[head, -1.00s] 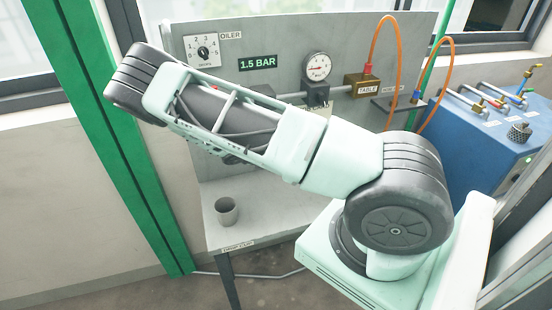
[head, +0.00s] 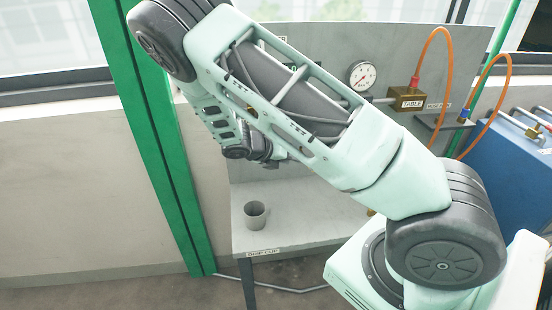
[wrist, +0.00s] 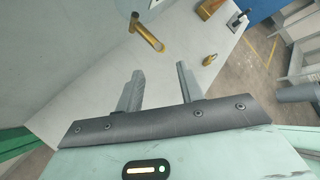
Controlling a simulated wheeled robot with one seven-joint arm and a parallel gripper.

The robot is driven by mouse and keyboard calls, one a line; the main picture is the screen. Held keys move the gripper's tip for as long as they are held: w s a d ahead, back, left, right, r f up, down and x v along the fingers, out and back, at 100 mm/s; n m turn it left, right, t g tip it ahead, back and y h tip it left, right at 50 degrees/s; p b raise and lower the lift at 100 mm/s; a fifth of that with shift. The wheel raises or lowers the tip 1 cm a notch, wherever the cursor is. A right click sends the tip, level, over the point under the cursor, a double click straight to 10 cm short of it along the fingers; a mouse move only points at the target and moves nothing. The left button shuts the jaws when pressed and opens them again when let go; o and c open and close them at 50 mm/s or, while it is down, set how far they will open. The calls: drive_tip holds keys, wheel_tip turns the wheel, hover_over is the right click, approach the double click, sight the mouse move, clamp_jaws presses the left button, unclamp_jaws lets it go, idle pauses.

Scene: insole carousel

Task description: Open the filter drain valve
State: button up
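No part marked as the filter drain valve can be made out; my arm hides much of the panel in the head view. In the wrist view, my gripper (wrist: 158,70) is open, with two grey fingers apart and nothing between them. A brass rod-like part (wrist: 147,33) stands just beyond the fingertips, slightly left of the gap, apart from them. A small brass piece (wrist: 209,60) is right of the fingers, and a brass block (wrist: 208,9) is at the top. I cannot tell whether any of these is the valve.
A grey cup (head: 255,214) stands on the bench shelf (head: 305,228), by a DRIP CUP label. A gauge (head: 362,75) and a brass TABLE block (head: 410,98) with an orange hose (head: 425,45) are right of my arm. A green post (head: 150,140) stands left; a blue cabinet (head: 495,135) is right.

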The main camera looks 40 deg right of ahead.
drive_tip(key=v, duration=0.6)
drive_tip(key=shift+b, duration=0.4)
drive_tip(key=shift+a, duration=0.1)
drive_tip(key=shift+c, duration=0.2)
